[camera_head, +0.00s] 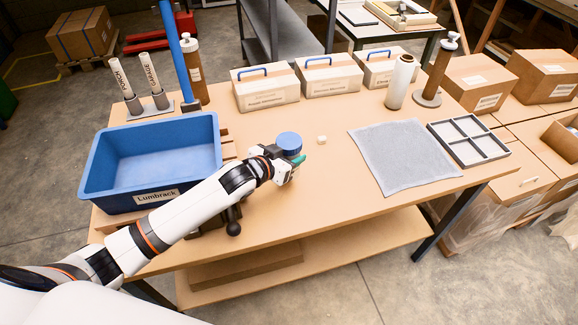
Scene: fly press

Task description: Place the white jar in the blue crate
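The blue crate (105,170), labelled "Lumbrack", sits empty at the left of the table. No other jar stands out as plainly white. My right gripper is not in view.
A grey cloth (403,156) and a divided grey tray (468,140) lie further right. Several handled boxes (265,88), a white roll (400,82) and upright tubes (122,80) line the back. The table between gripper and cloth is mostly clear.

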